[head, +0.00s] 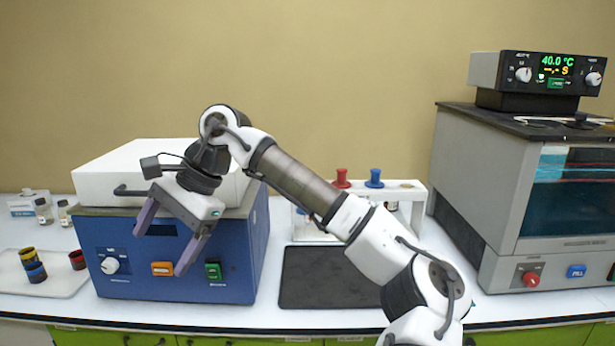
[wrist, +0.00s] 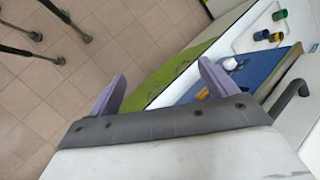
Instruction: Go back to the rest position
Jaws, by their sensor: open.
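My gripper (head: 163,247) hangs in front of the blue device with the white lid (head: 178,251) in the head view, its two purple fingers apart and nothing between them. In the wrist view my gripper (wrist: 160,85) shows its fingers spread, pointing past the bench edge toward the tiled floor (wrist: 80,70). My arm reaches from the lower right up and over to the left. The device's lid looks closed.
A tray with several coloured cups (head: 62,285) lies at the left. A black mat (head: 330,277) lies empty in the middle. Behind it stands a white rack (head: 405,195) with red and blue knobs. A large grey bath (head: 480,170) with a controller (head: 540,73) stands right.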

